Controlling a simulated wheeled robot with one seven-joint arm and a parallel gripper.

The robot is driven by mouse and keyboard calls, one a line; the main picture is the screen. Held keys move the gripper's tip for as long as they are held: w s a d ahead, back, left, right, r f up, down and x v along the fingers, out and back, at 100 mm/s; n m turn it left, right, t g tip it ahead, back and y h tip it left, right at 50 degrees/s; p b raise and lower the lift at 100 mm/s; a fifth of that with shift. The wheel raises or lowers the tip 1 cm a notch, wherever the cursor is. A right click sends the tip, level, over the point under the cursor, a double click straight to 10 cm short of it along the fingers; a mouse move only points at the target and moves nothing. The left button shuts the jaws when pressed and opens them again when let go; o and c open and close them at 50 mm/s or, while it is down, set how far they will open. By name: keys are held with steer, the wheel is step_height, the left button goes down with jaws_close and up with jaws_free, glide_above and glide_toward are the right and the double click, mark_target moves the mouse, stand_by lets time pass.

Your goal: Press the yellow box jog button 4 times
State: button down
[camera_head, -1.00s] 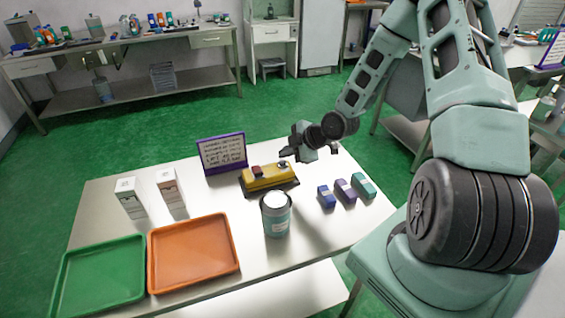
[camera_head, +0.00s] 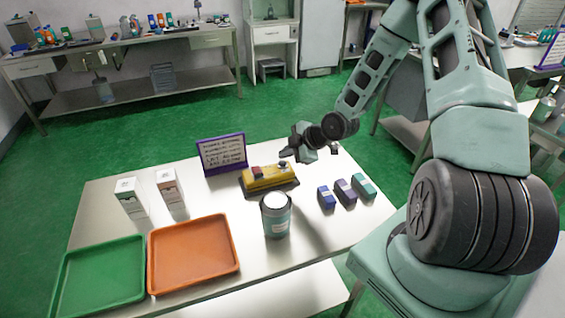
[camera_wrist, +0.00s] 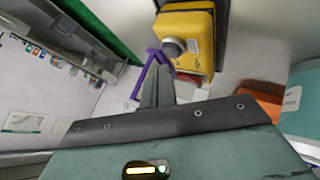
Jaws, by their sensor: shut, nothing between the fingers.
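The yellow box (camera_head: 268,178) lies on the table on a dark base. It has a reddish-dark button on its left end and a dark knob-like button near its right end. In the wrist view the yellow box (camera_wrist: 200,24) is at the top, with a round grey button (camera_wrist: 173,47) on its face. My gripper (camera_head: 285,153) is shut and empty, just above the box's right end. In the wrist view its fingertips (camera_wrist: 158,64) appear just below and left of the grey button. I cannot tell whether they touch it.
A purple-framed sign (camera_head: 222,155) stands behind the box. A grey-teal can (camera_head: 276,222) stands in front of it. Several small blocks lie to the right, including a blue one (camera_head: 326,198). Two white cartons, an orange tray (camera_head: 193,287) and a green tray (camera_head: 100,300) are left.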

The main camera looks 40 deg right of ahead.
mark_target(286, 163)
stand_by(0.6)
steer(key=shift+f+b, duration=0.45)
steer(key=shift+f+b, duration=0.35)
steer(key=shift+f, duration=0.05)
stand_by(0.5)
steer(key=shift+r, duration=0.1)
steer(key=shift+r+p, duration=0.6)
steer(key=shift+r, duration=0.25)
step_height(286, 163, up, 5)
steer(key=p, duration=0.4)
stand_by(0.9)
